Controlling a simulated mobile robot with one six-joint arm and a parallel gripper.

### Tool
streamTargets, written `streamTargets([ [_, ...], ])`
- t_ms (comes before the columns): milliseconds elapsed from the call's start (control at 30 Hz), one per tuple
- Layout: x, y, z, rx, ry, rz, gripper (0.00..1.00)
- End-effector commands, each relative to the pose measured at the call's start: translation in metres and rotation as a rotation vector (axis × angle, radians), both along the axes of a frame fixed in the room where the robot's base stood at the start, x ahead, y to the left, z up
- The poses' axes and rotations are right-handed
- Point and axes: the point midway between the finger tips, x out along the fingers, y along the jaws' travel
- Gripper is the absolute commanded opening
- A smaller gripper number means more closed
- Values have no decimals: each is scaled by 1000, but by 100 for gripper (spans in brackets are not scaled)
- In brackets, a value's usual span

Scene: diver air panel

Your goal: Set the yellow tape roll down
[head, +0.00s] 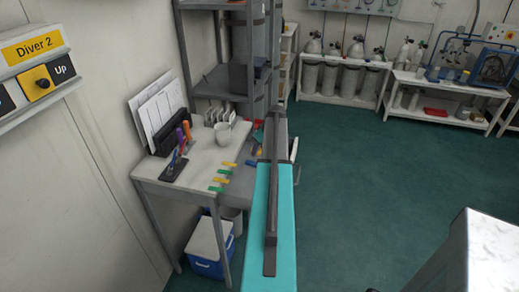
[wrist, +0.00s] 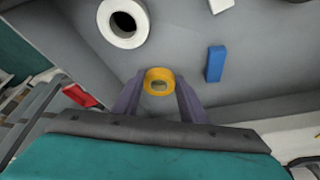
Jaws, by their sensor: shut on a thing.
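The yellow tape roll (wrist: 159,74) is between the two fingertips of my gripper (wrist: 159,82) in the wrist view. The fingers are shut on it, one on each side, and its round hole shows. A grey surface (wrist: 172,45) lies beyond the roll. I cannot tell whether the roll touches it or hangs above it. In the head view my teal arm hides the gripper and the roll.
In the wrist view a white roll (wrist: 122,22) lies at upper left, a blue block (wrist: 215,64) at right and a red item (wrist: 79,95) at left. Green floor (head: 340,190) is open at right.

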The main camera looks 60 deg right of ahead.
Motion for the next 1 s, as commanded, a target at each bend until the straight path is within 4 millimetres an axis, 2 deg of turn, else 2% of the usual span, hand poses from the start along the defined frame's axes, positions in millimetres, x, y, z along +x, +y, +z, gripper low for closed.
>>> streamTargets([
  [33, 0, 0, -2, 0, 0, 0, 14],
  [67, 0, 0, -1, 0, 0, 0, 44],
  [133, 0, 0, -1, 0, 0, 0, 55],
  [167, 0, 0, -1, 0, 0, 0, 57],
  [667, -1, 0, 5, -1, -1, 0, 57],
  [1000, -16, 3, 39, -2, -1, -1, 57],
])
